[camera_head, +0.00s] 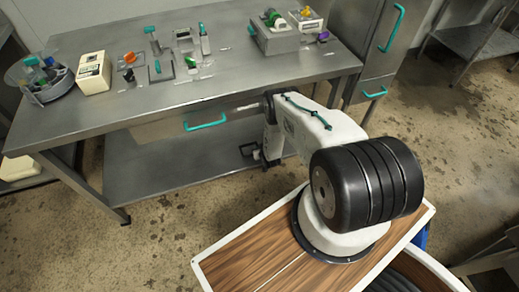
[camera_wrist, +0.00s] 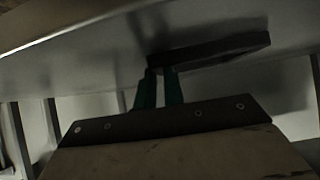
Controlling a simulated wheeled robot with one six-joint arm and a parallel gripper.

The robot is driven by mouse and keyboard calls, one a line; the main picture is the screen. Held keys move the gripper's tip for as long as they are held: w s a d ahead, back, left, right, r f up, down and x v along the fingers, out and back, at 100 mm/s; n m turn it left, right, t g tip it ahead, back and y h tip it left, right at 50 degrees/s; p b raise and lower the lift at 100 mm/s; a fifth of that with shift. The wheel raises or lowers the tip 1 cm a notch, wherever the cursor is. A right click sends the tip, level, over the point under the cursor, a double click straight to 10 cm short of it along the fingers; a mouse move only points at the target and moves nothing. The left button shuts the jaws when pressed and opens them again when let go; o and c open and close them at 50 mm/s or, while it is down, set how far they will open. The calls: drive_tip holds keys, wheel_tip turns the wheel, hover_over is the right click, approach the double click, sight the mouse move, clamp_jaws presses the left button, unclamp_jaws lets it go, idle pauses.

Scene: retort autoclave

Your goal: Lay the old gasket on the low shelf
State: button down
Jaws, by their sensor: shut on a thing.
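My gripper (camera_wrist: 160,76) shows its two green fingers in the wrist view, close together and shut on a dark flat piece, which I take to be the old gasket (camera_wrist: 215,50). The gasket lies close along a grey metal surface; I cannot tell whether it touches. In the head view my white arm reaches down in front of the steel table. Its end is at the right part of the low shelf (camera_head: 165,175), under the tabletop. A small dark shape shows there, too small to tell gripper from gasket.
The steel table (camera_head: 150,98) has a drawer with a teal handle (camera_head: 205,122) just above the low shelf. Its top carries a cream box (camera_head: 94,73), a round caddy (camera_head: 46,82), a grey box (camera_head: 275,38) and small tools. The shelf's left and middle are bare.

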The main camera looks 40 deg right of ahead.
drive_tip(key=shift+f, duration=0.2)
drive_tip(key=c, duration=1.5)
unclamp_jaws()
drive_tip(key=shift+r, duration=0.15)
drive_tip(key=v, duration=1.2)
drive_tip(key=shift+r, duration=0.1)
